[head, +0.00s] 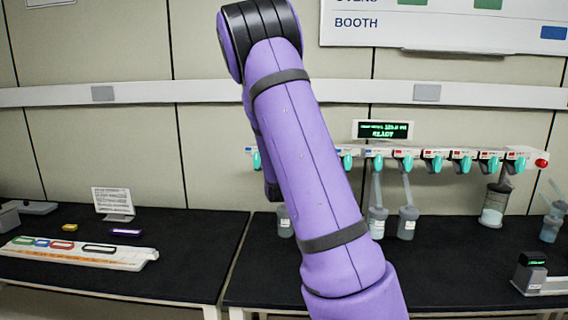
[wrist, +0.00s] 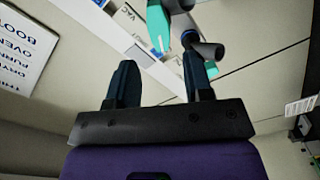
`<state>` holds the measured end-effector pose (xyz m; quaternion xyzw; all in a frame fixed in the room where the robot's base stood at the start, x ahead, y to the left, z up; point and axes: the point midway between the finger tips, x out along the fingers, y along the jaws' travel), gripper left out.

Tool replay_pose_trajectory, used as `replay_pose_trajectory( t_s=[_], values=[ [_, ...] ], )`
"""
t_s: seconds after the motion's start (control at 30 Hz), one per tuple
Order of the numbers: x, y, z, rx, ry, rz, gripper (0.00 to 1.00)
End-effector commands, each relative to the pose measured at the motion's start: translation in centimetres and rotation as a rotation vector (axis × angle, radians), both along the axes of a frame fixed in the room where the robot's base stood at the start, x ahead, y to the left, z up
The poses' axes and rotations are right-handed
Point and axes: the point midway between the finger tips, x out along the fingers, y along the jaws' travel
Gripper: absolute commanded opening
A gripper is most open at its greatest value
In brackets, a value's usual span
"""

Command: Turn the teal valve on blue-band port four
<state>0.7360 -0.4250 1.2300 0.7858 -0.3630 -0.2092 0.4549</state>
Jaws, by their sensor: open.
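A white manifold (head: 450,154) runs along the back wall with a row of teal valves, among them one (head: 377,162) just right of my arm and others further right (head: 436,164). Small red and blue bands mark the ports, but the port numbers are too small to read. My arm hides part of the row, so I cannot tell which valve is blue-band port four. In the wrist view, my gripper (wrist: 158,68) is open and empty. A teal valve (wrist: 157,28) lies just beyond the fingertips, apart from them. A grey port nozzle (wrist: 205,47) is beside it.
A green display (head: 383,131) above the manifold reads READY. A black bench (head: 440,270) lies below. A rack with coloured pieces (head: 75,253) sits on the left bench.

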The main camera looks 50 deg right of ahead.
Motion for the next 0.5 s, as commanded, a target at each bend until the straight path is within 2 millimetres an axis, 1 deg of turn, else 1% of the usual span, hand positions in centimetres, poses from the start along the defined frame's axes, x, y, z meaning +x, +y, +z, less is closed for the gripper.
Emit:
replay_pose_trajectory(
  t_s=[0.03,0.2,0.3,0.5],
  values=[
    [0.6,-0.8,0.0,-0.001,0.001,-0.001,0.47],
    [2.4,-3.0,0.0,0.0,0.0,-0.001,0.47],
    [3.3,-4.0,0.0,0.0,0.0,-0.001,0.47],
    [4.2,-5.0,0.0,0.001,0.0,0.001,0.47]
  ],
)
